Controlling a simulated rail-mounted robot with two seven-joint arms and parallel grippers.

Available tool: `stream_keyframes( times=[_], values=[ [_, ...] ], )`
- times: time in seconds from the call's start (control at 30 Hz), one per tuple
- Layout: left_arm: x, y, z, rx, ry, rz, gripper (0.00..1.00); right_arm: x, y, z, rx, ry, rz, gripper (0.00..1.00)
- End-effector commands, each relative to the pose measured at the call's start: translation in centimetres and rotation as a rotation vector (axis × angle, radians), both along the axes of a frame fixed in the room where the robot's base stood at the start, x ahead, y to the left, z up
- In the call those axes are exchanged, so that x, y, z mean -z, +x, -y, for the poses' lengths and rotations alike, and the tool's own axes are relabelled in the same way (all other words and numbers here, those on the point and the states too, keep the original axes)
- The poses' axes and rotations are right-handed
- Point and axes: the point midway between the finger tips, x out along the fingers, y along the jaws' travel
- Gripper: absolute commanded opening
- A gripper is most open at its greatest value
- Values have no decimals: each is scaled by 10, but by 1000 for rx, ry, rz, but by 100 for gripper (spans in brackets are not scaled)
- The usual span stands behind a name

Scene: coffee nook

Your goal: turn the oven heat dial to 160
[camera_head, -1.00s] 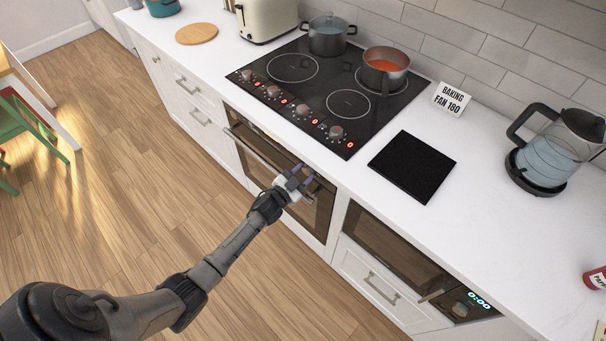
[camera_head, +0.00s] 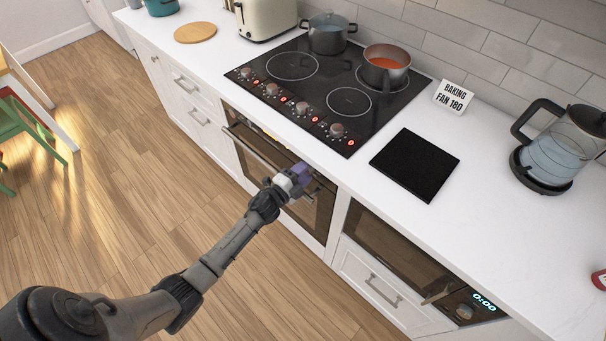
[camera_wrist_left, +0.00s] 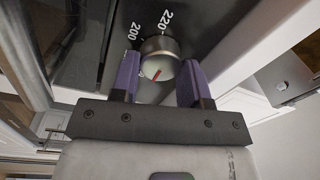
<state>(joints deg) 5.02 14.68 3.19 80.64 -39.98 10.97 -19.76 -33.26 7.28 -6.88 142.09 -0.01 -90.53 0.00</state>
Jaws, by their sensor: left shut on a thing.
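The oven (camera_head: 250,150) is set under the counter, below the hob. Its heat dial (camera_wrist_left: 158,58) is a round metal knob with a red line on its face, seen in the left wrist view. The printed marks 200 and 220 show beside the knob; a 160 mark is not visible. My left gripper (camera_head: 299,176) is at the oven front in the head view. In the wrist view its two purple fingers (camera_wrist_left: 158,80) are shut on the dial from both sides. The gripper hides the dial in the head view. My right gripper is not in view.
The hob (camera_head: 310,95) above has several knobs with red lights, and two pots. A sign reading "BAKING FAN 180" (camera_head: 453,97) stands behind a black mat (camera_head: 415,164). A kettle (camera_head: 560,150) is at the right. The floor before the oven is open.

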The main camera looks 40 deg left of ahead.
Motion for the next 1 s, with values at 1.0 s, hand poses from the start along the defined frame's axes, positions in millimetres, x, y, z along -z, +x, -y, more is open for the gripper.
stream_keyframes(
  times=[1.0],
  values=[
    [0,0,0,1,192,12,44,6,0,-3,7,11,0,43]
  ],
)
